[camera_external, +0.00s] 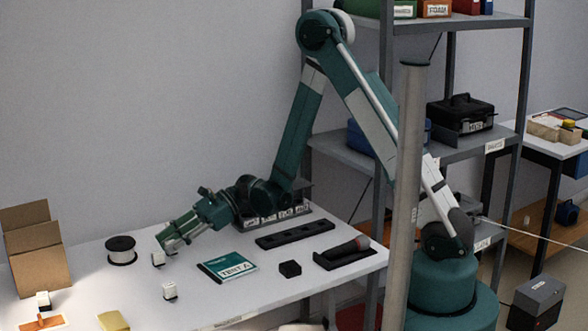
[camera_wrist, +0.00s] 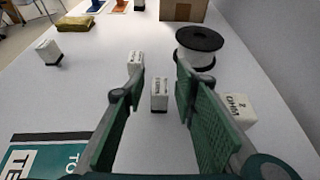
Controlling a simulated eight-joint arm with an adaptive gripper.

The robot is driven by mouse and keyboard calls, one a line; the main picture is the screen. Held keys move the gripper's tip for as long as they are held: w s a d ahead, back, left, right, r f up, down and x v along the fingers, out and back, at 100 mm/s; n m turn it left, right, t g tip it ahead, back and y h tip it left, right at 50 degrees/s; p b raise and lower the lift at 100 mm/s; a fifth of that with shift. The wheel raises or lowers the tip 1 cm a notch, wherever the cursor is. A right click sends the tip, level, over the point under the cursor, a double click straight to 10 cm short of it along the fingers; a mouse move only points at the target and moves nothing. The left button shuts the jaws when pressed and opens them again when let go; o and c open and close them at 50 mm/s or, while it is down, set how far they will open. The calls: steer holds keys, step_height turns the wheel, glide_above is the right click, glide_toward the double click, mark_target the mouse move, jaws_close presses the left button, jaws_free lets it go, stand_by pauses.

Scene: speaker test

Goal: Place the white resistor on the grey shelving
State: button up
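Several small white blocks with dark bases stand on the white table. In the wrist view, one white block (camera_wrist: 159,95) shows between my fingers, another (camera_wrist: 136,62) just beyond the left finger, and one (camera_wrist: 48,52) at far left. A white block marked with OHM (camera_wrist: 235,113) is partly hidden behind the right finger. In the external view, one white block (camera_external: 158,259) is by my fingertips and one (camera_external: 169,292) nearer the front. My gripper (camera_external: 168,243) is open and low over the table; its fingers also show in the wrist view (camera_wrist: 158,78). The grey shelving (camera_external: 458,148) stands at right, behind my arm.
A black spool (camera_external: 121,250), cardboard box (camera_external: 36,250) and yellow pad (camera_external: 112,321) are at left. A teal booklet (camera_external: 227,267), black block (camera_external: 290,269) and black trays (camera_external: 295,234) lie at right. The shelving's middle level holds a black case (camera_external: 461,113). A grey post (camera_external: 404,190) stands before it.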

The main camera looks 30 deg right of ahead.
steer(key=p+v, duration=0.2)
steer(key=v, duration=1)
stand_by(0.3)
steer(key=shift+d+r, duration=0.1)
steer(key=shift+r, duration=0.1)
stand_by(0.5)
steer(key=s+d+r+n+t+h, duration=0.2)
steer(key=s+d+r+n+h, duration=0.15)
steer(key=d+r, duration=0.4)
steer(key=s+d+r+n+t+h, duration=0.25)
steer(key=s+d+r+n, duration=0.2)
steer(key=d+r, duration=0.3)
steer(key=s+d+r+n+t+h, duration=0.1)
steer(key=s+d+r+n+h, duration=0.2)
steer(key=s+d+n, duration=0.2)
steer(key=s+d+r+n+t+h, duration=0.1)
steer(key=s+d+r+n+h, duration=0.2)
steer(key=s+d, duration=0.9)
steer(key=d+n+h, duration=0.1)
steer(key=d+n, duration=0.1)
steer(key=shift+d+t+h, duration=0.3)
steer(key=shift+d+t, duration=0.05)
steer(key=shift+o, duration=0.4)
